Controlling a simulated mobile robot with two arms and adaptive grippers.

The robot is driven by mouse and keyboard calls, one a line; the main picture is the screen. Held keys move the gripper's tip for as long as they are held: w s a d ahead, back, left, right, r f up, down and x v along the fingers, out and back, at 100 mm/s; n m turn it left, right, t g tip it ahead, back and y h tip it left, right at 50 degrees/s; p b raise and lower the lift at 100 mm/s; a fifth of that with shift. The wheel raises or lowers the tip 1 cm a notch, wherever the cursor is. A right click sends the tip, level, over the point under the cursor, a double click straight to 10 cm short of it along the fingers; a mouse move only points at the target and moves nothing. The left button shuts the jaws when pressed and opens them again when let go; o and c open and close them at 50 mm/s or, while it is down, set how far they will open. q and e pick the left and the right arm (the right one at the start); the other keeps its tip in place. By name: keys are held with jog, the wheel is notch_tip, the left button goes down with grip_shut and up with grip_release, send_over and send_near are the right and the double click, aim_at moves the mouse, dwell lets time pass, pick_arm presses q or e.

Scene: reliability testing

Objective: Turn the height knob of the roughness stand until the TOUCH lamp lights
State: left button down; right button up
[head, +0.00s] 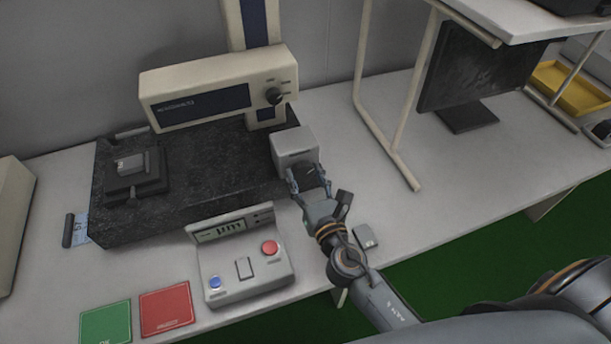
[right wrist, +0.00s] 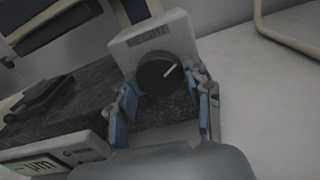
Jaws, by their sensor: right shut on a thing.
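The roughness stand has a dark granite base (head: 215,175), a cream drive unit (head: 218,88) on a column, and a grey block (head: 292,146) at its front right corner. The block bears a HEIGHT label (right wrist: 150,40) and a black height knob (right wrist: 158,72) with a white pointer mark aimed up and to the right. My right gripper (head: 308,180) is at the knob, its fingers on both sides; in the right wrist view the fingers (right wrist: 163,86) are shut on it. I cannot make out a lit TOUCH lamp. My left gripper is out of view.
A control box (head: 245,275) with a µm display, blue button and red button stands in front of the base. A green pad (head: 106,322) and red pad (head: 166,310) lie front left. A white frame (head: 412,110) and dark monitor (head: 475,75) stand right.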

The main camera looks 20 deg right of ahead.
jog(key=m+b, duration=0.1)
jog(key=m, duration=0.4)
jog(key=m+b, duration=0.1)
jog(key=m, duration=0.3)
jog(key=shift+m, duration=0.4)
jog(key=m, duration=0.4)
jog(key=shift+b, duration=0.35)
jog(key=shift+m, duration=2.8)
jog(key=o, duration=1.2)
jog(key=shift+c, duration=0.2)
